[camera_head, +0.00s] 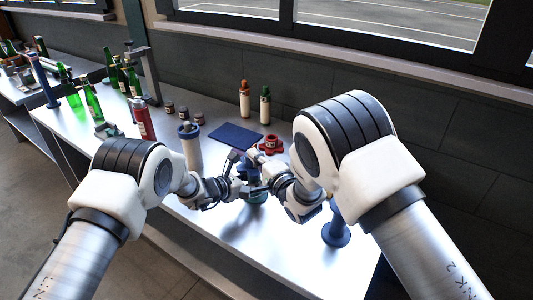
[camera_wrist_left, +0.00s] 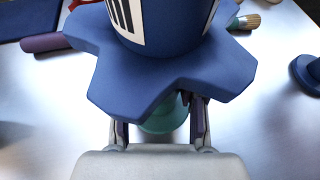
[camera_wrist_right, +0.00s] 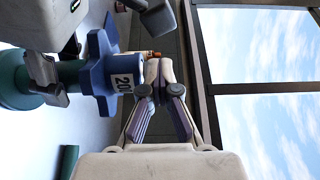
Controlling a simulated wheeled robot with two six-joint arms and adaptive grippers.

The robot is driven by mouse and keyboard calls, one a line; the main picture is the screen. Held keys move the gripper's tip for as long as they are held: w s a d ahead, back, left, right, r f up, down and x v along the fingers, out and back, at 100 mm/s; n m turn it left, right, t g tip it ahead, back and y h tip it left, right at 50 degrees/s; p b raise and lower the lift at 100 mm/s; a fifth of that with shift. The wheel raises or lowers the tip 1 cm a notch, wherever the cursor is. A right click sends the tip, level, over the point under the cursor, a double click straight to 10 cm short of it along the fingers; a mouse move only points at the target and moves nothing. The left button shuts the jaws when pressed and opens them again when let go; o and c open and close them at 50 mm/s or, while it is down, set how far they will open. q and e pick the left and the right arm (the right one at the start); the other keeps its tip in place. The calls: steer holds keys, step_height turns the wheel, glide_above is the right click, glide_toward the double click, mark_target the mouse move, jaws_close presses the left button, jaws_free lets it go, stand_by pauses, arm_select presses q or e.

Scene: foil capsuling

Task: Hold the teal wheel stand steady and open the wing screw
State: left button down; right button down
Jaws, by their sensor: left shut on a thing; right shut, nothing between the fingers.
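The teal wheel stand (camera_head: 257,197) stands on the table; its teal body (camera_wrist_right: 18,80) lies at the left of the right wrist view. A blue star-shaped part (camera_wrist_left: 160,70) with a labelled blue drum (camera_wrist_right: 122,83) sits above the teal part. My left gripper (camera_head: 262,189) is shut on the teal stand (camera_wrist_left: 160,117), below the blue star; its fingertips are partly hidden there. My right gripper (camera_wrist_right: 155,78) is shut and empty, close beside the labelled drum. I cannot make out the wing screw clearly.
A blue mat (camera_head: 236,137) and a red star-shaped part (camera_head: 271,144) lie behind the grippers. A blue stand (camera_head: 336,236) is at the right. A brush (camera_wrist_left: 245,22) lies behind the blue star.

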arm_select(q)
steer(key=shift+s+d+f, duration=0.15)
steer(key=shift+f, duration=0.05)
arm_select(e)
steer(key=shift+a, duration=0.4)
stand_by(0.3)
arm_select(q)
steer(key=shift+r, duration=0.1)
steer(key=c, duration=0.6)
jaws_free()
arm_select(e)
steer(key=v, duration=1.2)
steer(key=shift+w+d, duration=0.1)
steer(key=shift+d, duration=0.05)
